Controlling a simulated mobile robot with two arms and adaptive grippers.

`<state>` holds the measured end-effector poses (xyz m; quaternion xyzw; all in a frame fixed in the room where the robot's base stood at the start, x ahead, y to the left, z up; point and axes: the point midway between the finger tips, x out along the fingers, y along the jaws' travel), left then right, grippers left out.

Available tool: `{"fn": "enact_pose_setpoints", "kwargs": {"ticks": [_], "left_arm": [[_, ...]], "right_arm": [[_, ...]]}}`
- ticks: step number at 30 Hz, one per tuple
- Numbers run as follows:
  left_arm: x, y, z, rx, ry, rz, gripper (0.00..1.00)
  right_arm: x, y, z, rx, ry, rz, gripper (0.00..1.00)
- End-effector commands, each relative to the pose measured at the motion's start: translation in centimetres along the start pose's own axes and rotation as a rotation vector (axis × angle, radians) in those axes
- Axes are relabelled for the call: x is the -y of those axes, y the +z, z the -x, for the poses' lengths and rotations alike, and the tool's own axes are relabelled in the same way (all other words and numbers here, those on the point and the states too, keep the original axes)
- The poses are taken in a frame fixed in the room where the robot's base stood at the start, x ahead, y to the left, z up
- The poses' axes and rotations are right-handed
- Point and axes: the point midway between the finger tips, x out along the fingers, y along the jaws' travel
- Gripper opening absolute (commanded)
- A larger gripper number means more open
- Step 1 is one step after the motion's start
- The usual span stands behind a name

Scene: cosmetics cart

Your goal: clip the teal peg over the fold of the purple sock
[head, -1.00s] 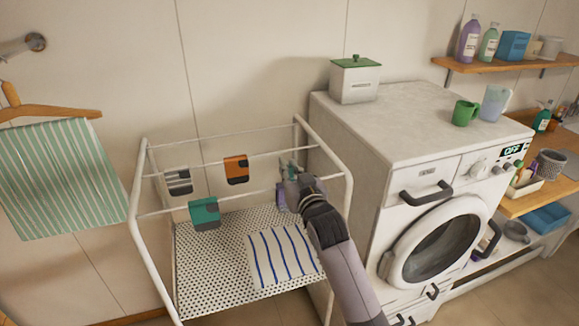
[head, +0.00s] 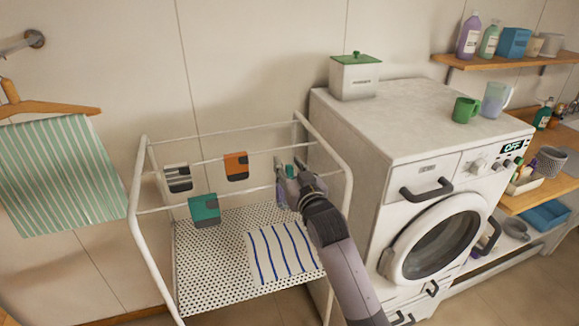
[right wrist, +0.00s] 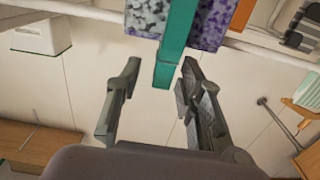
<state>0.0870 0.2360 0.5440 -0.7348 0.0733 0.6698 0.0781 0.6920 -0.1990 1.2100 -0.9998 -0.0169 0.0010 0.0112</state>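The teal peg (right wrist: 175,45) lies across the speckled purple sock (right wrist: 214,22) in the right wrist view, with speckled cloth on both sides of it. The peg's lower end sticks out below the cloth. In the head view the peg (head: 290,171) shows at the rack's right side, and the sock (head: 281,194) hangs there, partly hidden by my right gripper. My right gripper (right wrist: 157,82) is open, its fingers apart on either side of the peg's lower end with gaps visible. Whether the peg grips the fold fully cannot be told. My left gripper is not in view.
The white rack (head: 143,218) holds a dark striped sock (head: 178,180), an orange sock (head: 236,168) and a teal sock (head: 204,208) on its bars. A blue-striped cloth (head: 283,252) lies on its mesh shelf. The washing machine (head: 360,180) stands close on the right.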

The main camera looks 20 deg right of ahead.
Motion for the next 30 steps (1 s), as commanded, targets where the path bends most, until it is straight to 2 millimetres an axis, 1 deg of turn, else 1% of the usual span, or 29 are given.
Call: {"fn": "enact_pose_setpoints", "kwargs": {"ticks": [5,8,11,18,21,25,30], "left_arm": [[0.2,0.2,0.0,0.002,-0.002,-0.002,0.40],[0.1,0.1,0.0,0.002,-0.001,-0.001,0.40],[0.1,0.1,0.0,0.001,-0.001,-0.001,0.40],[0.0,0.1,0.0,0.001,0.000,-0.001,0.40],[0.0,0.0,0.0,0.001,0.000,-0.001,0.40],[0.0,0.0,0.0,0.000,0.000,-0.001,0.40],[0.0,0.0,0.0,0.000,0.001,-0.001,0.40]], "right_arm": [[0.0,0.0,0.3,0.000,0.000,0.000,0.35],[0.0,0.1,1.1,0.000,0.000,0.000,0.35],[0.0,0.1,2.8,0.001,0.000,0.000,0.35],[0.0,0.2,7.9,0.002,0.000,0.001,0.35],[0.0,0.1,9.7,0.001,0.000,0.001,0.35],[0.0,0.1,11.2,0.001,0.000,0.001,0.35],[0.0,0.0,12.0,0.001,0.000,0.001,0.35]]}}
